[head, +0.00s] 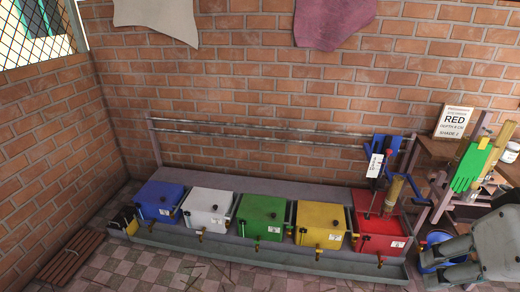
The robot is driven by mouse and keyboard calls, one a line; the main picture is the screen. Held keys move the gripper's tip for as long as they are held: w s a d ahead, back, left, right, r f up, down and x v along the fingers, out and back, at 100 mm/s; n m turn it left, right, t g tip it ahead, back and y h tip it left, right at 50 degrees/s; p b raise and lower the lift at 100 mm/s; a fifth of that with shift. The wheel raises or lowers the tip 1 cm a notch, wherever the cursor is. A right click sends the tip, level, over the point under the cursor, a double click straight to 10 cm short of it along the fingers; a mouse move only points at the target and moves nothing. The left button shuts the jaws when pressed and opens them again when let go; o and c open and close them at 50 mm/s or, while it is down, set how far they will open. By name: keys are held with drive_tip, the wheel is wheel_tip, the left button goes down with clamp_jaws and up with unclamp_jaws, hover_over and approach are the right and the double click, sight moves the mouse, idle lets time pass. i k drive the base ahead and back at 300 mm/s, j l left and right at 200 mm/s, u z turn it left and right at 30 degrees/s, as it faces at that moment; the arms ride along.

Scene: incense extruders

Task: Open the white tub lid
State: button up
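My grey gripper (440,262) is at the lower right edge, far to the right of the white tub. Its two fingers look apart, with nothing seen held between them.
Sticks stand above the red tub. A wooden bench (435,149) holds a sign (453,122). A slatted wooden mat (70,255) lies left. The tiled floor in front is mostly clear.

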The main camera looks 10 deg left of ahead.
sight(199, 199)
drive_tip(key=i+j, duration=2.2)
drive_tip(key=k+j+u, duration=0.05)
drive_tip(key=j, duration=0.1)
